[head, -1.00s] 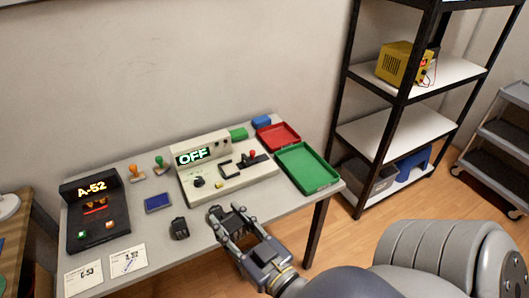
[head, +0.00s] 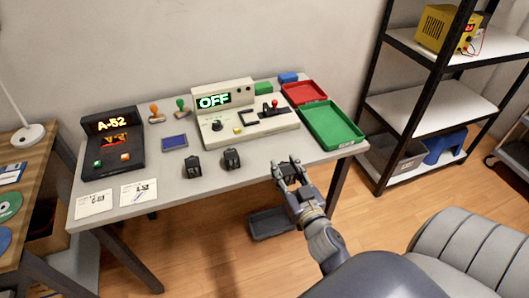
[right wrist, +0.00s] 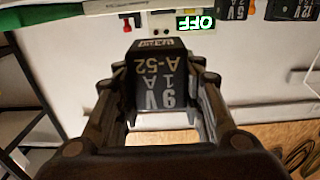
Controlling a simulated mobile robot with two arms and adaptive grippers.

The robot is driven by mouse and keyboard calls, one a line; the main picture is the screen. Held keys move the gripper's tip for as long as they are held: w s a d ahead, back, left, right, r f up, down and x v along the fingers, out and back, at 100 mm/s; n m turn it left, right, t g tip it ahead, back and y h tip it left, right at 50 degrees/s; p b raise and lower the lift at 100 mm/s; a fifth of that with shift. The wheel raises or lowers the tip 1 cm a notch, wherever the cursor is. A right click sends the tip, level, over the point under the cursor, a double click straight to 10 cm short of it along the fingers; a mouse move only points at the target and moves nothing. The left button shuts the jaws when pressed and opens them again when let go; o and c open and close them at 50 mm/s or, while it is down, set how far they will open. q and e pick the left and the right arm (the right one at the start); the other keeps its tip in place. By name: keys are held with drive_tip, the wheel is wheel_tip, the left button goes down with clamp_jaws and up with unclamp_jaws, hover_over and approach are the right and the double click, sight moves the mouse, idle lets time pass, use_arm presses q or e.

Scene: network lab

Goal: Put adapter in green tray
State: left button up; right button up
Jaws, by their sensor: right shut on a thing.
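My right gripper (head: 289,168) is shut on a black adapter (right wrist: 155,82), held in front of the table's front edge. In the right wrist view its label reads A-52, 9V, 1A. Two other black adapters stand on the table, a left one (head: 193,167) and a right one (head: 232,160); they are partly cut off at the top of the right wrist view. The green tray (head: 345,139) lies empty at the table's right end, up and to the right of my right gripper. My left gripper is not in view.
A red tray (head: 304,93) sits behind the green tray. A pale test console (head: 246,120) reading OFF stands mid-table. A black unit (head: 113,146) showing A-52 and two label cards (head: 138,192) are at left. A black-framed shelf (head: 412,106) stands to the right.

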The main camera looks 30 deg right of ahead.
hover_over(264, 154)
drive_tip(key=s, duration=0.1)
drive_tip(key=shift+s+f, duration=0.1)
drive_tip(key=shift+f, duration=0.55)
drive_tip(key=f, duration=0.1)
drive_tip(key=w+f+b, duration=0.1)
drive_tip(key=f, duration=0.1)
drive_tip(key=shift+w, duration=0.15)
drive_tip(key=shift+f, duration=0.2)
drive_tip(key=o, duration=0.8)
drive_tip(key=shift+f+b, duration=0.15)
drive_tip(key=shift+b, duration=0.15)
drive_tip(key=shift+c, duration=0.2)
drive_tip(key=o, duration=0.4)
